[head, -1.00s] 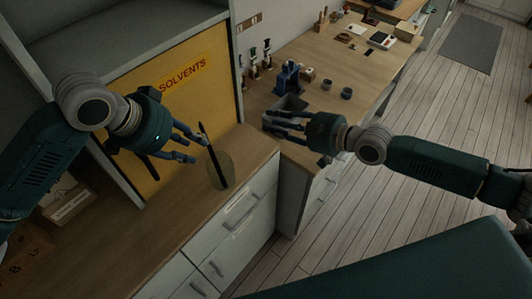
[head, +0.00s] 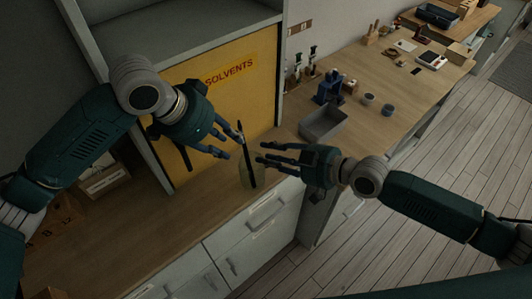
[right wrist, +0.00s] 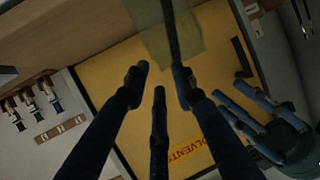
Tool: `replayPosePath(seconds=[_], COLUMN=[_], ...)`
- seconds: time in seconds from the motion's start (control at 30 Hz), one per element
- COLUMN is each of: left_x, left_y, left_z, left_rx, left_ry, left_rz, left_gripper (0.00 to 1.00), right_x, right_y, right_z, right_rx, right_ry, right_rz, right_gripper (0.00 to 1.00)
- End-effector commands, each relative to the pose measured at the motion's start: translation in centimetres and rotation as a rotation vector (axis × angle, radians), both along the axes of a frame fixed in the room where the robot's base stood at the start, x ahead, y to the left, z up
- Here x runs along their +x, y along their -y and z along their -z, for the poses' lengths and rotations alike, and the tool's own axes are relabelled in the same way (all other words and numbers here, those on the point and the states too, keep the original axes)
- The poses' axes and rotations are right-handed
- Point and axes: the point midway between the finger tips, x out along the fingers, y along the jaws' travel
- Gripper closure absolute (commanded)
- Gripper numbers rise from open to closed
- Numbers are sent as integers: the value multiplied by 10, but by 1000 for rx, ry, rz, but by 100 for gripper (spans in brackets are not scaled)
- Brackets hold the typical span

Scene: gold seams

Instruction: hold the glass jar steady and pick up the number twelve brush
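The glass jar (head: 249,183) stands near the counter's front edge in the head view, faint and see-through. A dark, slim brush (head: 246,153) leans in it, its upper end above the rim; no number is readable. My left gripper (head: 232,145) is open, just left of the brush's upper part. My right gripper (head: 265,153) is open, its fingertips close to the jar from the right; contact cannot be told. In the right wrist view, the jar (right wrist: 160,45) and the brush (right wrist: 172,28) show at top centre beyond the spread, empty fingers (right wrist: 160,80). My left gripper (right wrist: 245,100) shows at right there.
A yellow cabinet panel marked SOLVENTS (head: 225,85) stands behind the jar. A grey tray (head: 323,122), a blue tool (head: 329,87) and small dark cups (head: 388,109) sit on the right bench. Boxes (head: 103,178) stand at left. The front counter around the jar is mostly clear.

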Motion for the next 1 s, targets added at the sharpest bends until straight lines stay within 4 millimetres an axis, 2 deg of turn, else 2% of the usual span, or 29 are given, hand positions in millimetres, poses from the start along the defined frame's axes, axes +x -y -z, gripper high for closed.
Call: replayPosePath(seconds=[0.2, 0.47, 0.6, 0.63, 1.0], left_x=[0, 0, 0, 0, 0], left_y=[0, 0, 0, 0, 0], left_z=[0, 0, 0, 0, 0], left_rx=[0, 0, 0, 0, 0], left_ry=[0, 0, 0, 0, 0], left_rz=[0, 0, 0, 0, 0], left_gripper=[69, 69, 69, 69, 69], right_x=[9, 9, 9, 9, 9], right_y=[-12, -12, -12, -12, -12], right_z=[6, 7, 7, 7, 8], right_rx=[-1, -2, -2, -2, -2], right_ry=[1, 1, 1, 1, -2], right_rz=[-1, -1, -1, -1, -1], right_gripper=[74, 74, 98, 100, 100])
